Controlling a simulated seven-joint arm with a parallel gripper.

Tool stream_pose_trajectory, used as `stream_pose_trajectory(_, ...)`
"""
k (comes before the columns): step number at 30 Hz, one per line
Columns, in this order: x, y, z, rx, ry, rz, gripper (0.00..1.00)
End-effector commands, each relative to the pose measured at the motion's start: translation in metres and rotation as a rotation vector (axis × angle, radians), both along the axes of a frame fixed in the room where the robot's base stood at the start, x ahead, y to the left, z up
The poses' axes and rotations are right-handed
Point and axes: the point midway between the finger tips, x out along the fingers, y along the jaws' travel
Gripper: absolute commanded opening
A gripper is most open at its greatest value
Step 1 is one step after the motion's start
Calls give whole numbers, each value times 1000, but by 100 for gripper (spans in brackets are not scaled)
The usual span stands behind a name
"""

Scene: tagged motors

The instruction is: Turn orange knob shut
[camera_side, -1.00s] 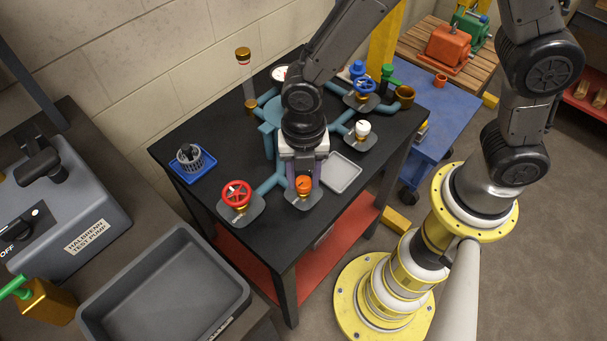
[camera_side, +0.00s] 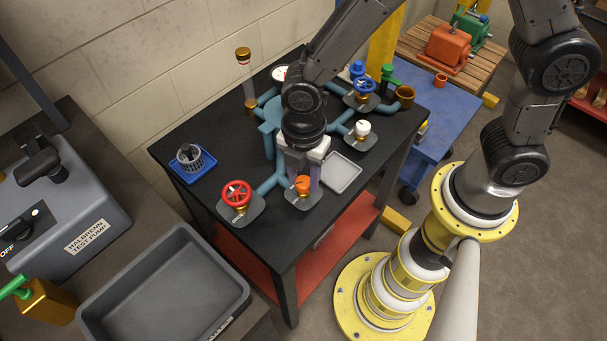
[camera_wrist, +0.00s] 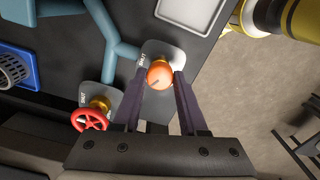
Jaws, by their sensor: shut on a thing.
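The orange knob (camera_side: 302,184) sits on a brass valve at the front of the blue pipework on the black table. In the wrist view the knob (camera_wrist: 160,75) lies between the two fingertips, with a dark pointer line on its top. My gripper (camera_wrist: 162,80) is shut on the knob, one dark finger on each side. In the side view my gripper (camera_side: 303,172) reaches down over the knob from behind, and its fingers partly hide the valve. A plate under the valve carries lettering, partly readable in the wrist view.
A red handwheel (camera_side: 237,194) stands close on the left. A white knob (camera_side: 362,128) and a blue handwheel (camera_side: 365,87) are farther back. A grey tray (camera_side: 341,173) lies just right of the gripper. A blue tray with a basket (camera_side: 192,158) is at the left.

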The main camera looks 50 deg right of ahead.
Motion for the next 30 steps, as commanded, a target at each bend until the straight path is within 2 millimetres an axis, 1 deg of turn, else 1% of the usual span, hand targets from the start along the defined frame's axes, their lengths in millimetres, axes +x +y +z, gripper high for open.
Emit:
stream_pose_trajectory(21,0,0,1,1,-1,-677,0)
stream_pose_trajectory(30,0,0,1,1,-2,-907,0)
